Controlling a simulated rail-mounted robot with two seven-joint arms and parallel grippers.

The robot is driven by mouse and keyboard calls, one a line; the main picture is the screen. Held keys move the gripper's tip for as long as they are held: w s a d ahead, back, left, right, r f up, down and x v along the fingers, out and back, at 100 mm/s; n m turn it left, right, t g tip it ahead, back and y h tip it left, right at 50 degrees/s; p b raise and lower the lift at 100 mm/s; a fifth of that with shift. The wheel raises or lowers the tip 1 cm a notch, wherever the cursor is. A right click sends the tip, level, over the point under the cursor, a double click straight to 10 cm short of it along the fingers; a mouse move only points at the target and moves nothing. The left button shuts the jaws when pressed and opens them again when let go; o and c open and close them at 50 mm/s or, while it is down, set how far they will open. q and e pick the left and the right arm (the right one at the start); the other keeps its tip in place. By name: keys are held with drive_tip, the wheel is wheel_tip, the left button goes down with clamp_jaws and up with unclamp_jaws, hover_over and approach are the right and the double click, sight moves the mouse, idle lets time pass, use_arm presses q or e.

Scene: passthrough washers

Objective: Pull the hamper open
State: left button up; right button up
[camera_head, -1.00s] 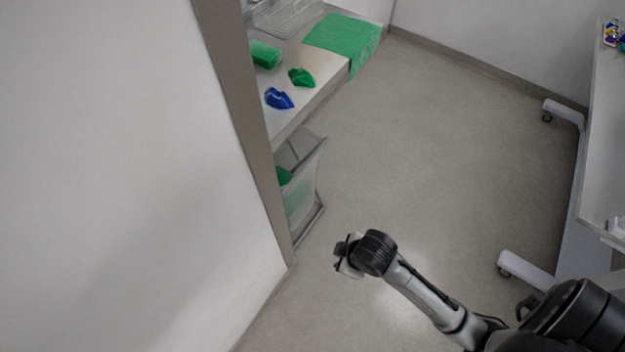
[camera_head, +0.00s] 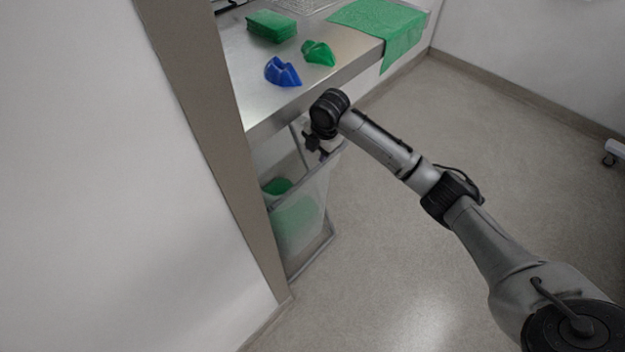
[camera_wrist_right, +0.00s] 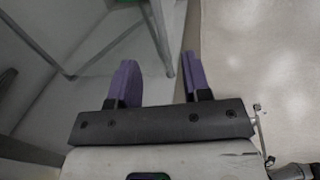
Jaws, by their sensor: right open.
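The hamper (camera_head: 297,222) stands under the steel counter, with a translucent front panel in a grey frame. The front leans outward, leaving a gap at the top, and green cloth (camera_head: 277,186) shows inside. My right gripper (camera_head: 316,146) is at the hamper's upper rim, below the counter edge. In the right wrist view the open fingers (camera_wrist_right: 158,78) have purple pads, and a grey frame bar (camera_wrist_right: 159,35) runs into the space between them. I cannot tell whether either finger touches it. My left gripper is not in view.
The steel counter (camera_head: 262,98) above carries a blue item (camera_head: 282,72), a green item (camera_head: 318,53), a green folded stack (camera_head: 271,26) and a green cloth (camera_head: 385,25) over its edge. A wall end (camera_head: 205,130) stands left of the hamper.

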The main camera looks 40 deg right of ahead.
sight(312, 172)
drive_tip(key=w+f+b, duration=0.1)
drive_tip(key=f, duration=0.3)
drive_tip(key=w+f+b, duration=0.1)
drive_tip(key=f, duration=0.3)
drive_tip(key=w+f+b, duration=0.1)
drive_tip(key=f, duration=0.3)
drive_tip(key=shift+d, duration=0.35)
drive_tip(key=shift+w+f+b, duration=0.1)
drive_tip(key=shift+f+b, duration=0.2)
drive_tip(key=shift+f, duration=0.35)
drive_tip(key=shift+c, duration=0.2)
clamp_jaws()
